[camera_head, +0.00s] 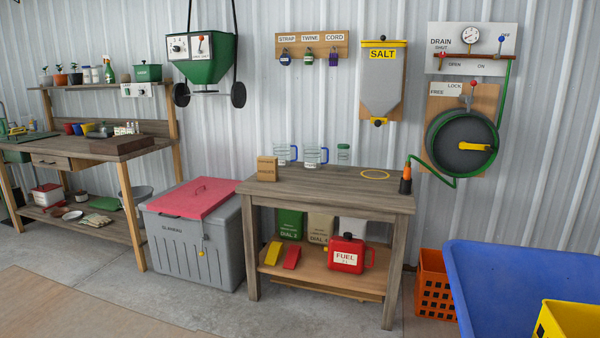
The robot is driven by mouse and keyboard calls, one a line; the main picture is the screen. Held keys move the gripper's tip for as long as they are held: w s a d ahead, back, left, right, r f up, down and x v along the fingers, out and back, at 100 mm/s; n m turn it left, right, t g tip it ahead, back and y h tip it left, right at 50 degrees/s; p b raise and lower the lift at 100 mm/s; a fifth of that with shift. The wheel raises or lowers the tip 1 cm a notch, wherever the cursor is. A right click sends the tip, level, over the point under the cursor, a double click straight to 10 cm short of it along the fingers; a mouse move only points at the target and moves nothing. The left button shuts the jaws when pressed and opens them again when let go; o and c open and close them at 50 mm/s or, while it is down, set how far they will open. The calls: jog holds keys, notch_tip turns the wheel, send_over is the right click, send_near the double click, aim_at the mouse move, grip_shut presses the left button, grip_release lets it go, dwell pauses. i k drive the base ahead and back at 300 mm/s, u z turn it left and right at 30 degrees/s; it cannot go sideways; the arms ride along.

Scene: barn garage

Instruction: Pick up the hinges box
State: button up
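A small brown cardboard box (267,169) stands upright on the left end of the wooden workbench (335,190) in the middle of the view. Its front bears small printing, too small to read for certain; it is the only small carton I see on this bench, so it looks like the hinges box. Nothing covers its front. My gripper is not in view.
A grey red-lidded cooler (190,240) stands left; a blue tub (520,285) fills the lower right.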

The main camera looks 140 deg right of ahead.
aim_at(268, 168)
jog(key=z, duration=4.55)
